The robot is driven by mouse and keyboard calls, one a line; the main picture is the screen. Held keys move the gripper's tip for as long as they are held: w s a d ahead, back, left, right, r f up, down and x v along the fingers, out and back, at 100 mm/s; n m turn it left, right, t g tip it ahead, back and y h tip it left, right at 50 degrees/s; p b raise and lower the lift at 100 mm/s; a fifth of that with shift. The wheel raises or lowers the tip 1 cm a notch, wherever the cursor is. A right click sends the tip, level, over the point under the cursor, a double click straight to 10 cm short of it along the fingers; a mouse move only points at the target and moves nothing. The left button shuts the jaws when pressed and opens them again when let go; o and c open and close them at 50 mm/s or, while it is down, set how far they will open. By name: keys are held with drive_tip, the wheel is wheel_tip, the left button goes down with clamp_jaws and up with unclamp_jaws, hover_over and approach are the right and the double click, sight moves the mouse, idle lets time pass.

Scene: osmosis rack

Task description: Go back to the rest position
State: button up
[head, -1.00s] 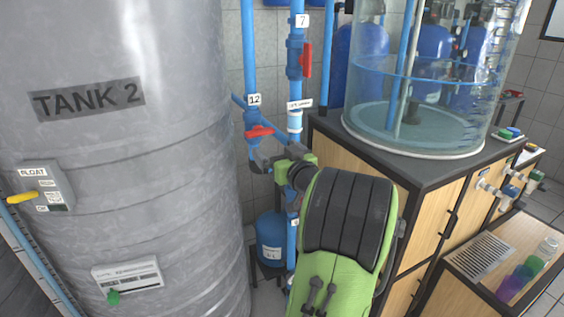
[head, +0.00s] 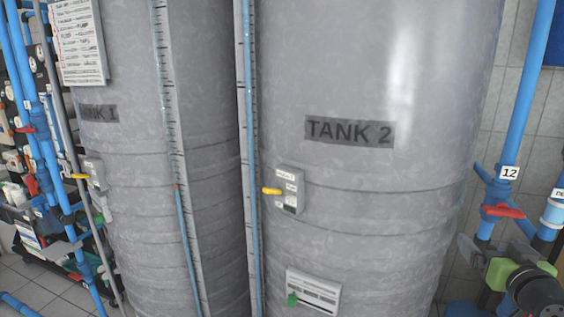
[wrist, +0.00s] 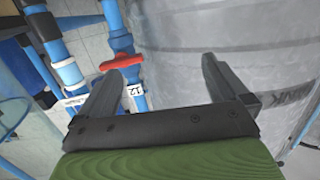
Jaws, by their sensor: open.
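My gripper (wrist: 165,78) is open, with nothing between its two dark fingers. In the wrist view the red handle (wrist: 122,62) of the valve labelled 12 shows just past the left fingertip. I cannot tell whether they touch. In the head view my gripper (head: 474,256) is at the lower right edge, below the same red handle (head: 503,211) and right of grey Tank 2 (head: 350,240). Most of my arm is out of the head view.
Tank 1 (head: 130,150) stands left of Tank 2, with level gauges between. Blue pipes (head: 518,110) run upright at the right, close to my gripper. More piping (head: 40,150) is at the far left. The tiled floor (head: 45,285) shows at lower left.

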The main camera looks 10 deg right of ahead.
drive_tip(key=w+a+n+g+y+p, duration=0.1)
drive_tip(key=w+a+n+g+y, duration=0.15)
drive_tip(key=a, duration=0.95)
drive_tip(key=w+a+n+g+y+p, duration=0.1)
drive_tip(key=a+n+g+y+p, duration=0.15)
drive_tip(key=a, duration=0.95)
drive_tip(key=s+a+f+g+p, duration=0.1)
drive_tip(key=s+a+g, duration=0.1)
drive_tip(key=s+a, duration=0.3)
drive_tip(key=s+a+f+g+y+p, duration=0.1)
drive_tip(key=s+a, duration=0.4)
drive_tip(key=s, duration=0.8)
drive_tip(key=shift+a+f+g, duration=0.25)
drive_tip(key=shift+f+g, duration=0.55)
